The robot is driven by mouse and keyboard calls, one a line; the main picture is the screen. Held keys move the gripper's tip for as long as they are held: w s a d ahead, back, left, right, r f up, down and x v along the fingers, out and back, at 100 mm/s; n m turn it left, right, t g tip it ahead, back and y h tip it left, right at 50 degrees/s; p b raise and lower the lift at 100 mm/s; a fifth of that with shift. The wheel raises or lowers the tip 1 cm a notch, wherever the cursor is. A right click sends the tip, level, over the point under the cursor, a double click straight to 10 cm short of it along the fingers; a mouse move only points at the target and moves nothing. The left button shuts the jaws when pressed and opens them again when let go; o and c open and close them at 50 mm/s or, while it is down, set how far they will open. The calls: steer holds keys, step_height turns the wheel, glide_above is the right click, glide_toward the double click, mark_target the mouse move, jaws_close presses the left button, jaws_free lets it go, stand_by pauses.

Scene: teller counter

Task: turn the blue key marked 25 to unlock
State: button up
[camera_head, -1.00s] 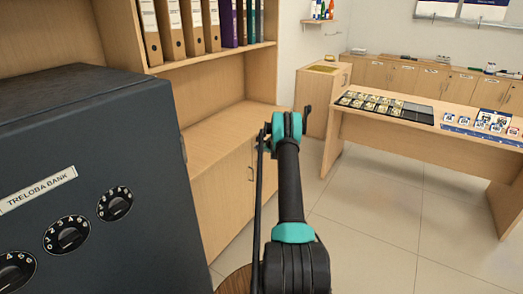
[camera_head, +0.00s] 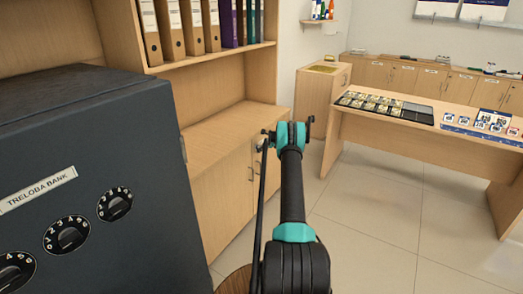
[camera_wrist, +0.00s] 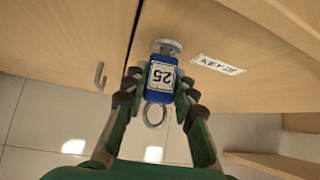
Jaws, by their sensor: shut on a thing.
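The blue key (camera_wrist: 159,95) has a white tag reading 25, upside down in the wrist view. Its end meets a round metal lock (camera_wrist: 167,46) on a light wood cabinet front. A metal ring (camera_wrist: 155,116) hangs at its near end. My gripper (camera_wrist: 160,79) is shut on the blue key, one finger on each side. How far the key sits in the lock is hidden. In the head view my gripper is small and mostly hidden behind my arm, by the low cabinet (camera_head: 235,170).
A label reading KEY 25 (camera_wrist: 218,64) is beside the lock, and a hooked handle (camera_wrist: 99,76) is on the other panel. A dark safe (camera_head: 100,150) stands at left. A desk with trays (camera_head: 440,125) is at right. Tiled floor between is free.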

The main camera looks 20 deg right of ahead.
steer(key=shift+a+g+y, duration=0.1)
steer(key=shift+g+y, duration=0.3)
steer(key=o, duration=1.1)
steer(key=shift+c, duration=0.2)
steer(key=v, duration=0.9)
stand_by(0.4)
stand_by(0.3)
